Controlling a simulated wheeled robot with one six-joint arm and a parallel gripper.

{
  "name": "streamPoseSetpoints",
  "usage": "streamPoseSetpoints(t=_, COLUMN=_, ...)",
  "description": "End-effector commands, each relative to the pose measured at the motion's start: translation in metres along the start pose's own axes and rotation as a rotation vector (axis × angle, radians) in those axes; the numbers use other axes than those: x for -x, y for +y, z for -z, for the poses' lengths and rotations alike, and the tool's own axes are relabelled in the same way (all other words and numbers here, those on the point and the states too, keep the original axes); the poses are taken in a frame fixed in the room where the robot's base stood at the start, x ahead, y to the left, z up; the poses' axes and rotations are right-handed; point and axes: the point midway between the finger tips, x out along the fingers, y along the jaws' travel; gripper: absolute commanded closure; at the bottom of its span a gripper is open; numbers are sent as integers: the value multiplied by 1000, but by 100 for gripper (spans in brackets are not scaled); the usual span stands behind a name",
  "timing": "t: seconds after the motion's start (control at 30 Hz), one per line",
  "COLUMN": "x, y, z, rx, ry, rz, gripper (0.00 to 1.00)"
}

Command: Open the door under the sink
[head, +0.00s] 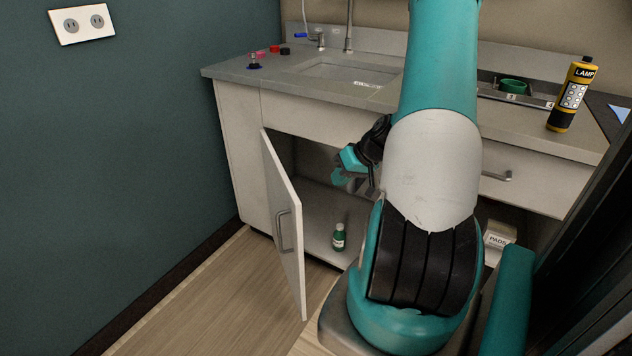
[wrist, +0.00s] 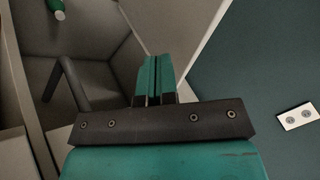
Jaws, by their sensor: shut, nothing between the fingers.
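The white door under the sink (head: 283,220) stands well open, swung out from the cabinet, with its bar handle (head: 284,232) on the outer face. Its pale panel shows in the wrist view (wrist: 175,30). My gripper (head: 341,174) is in the cabinet opening, to the right of the door, on its inner side. In the wrist view the two teal fingers (wrist: 155,72) are together and empty, in front of the lower part of the panel. I cannot tell whether they touch it. The cabinet interior (wrist: 105,75) shows left of the fingers.
A green bottle (head: 339,237) stands on the cabinet floor. The sink (head: 345,74) is in the grey counter above. A yellow and black bottle (head: 571,95) stands on the counter at right. The teal wall (head: 130,150) is at left. The wooden floor (head: 215,300) before the door is clear.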

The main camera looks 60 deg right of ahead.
Motion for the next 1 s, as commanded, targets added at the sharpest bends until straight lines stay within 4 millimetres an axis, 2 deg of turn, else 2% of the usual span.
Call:
streamPoseSetpoints(t=0.5, x=-100, y=-3, z=-1, rx=3, ry=-4, rz=3, gripper=100)
streamPoseSetpoints(t=0.6, x=-105, y=-20, z=-1, rx=4, ry=-4, rz=3, gripper=100)
streamPoseSetpoints(t=0.7, x=-110, y=-29, z=0, rx=2, ry=-3, rz=1, gripper=100)
streamPoseSetpoints(t=1.0, x=-114, y=-36, z=-1, rx=1, ry=-2, rz=0, gripper=100)
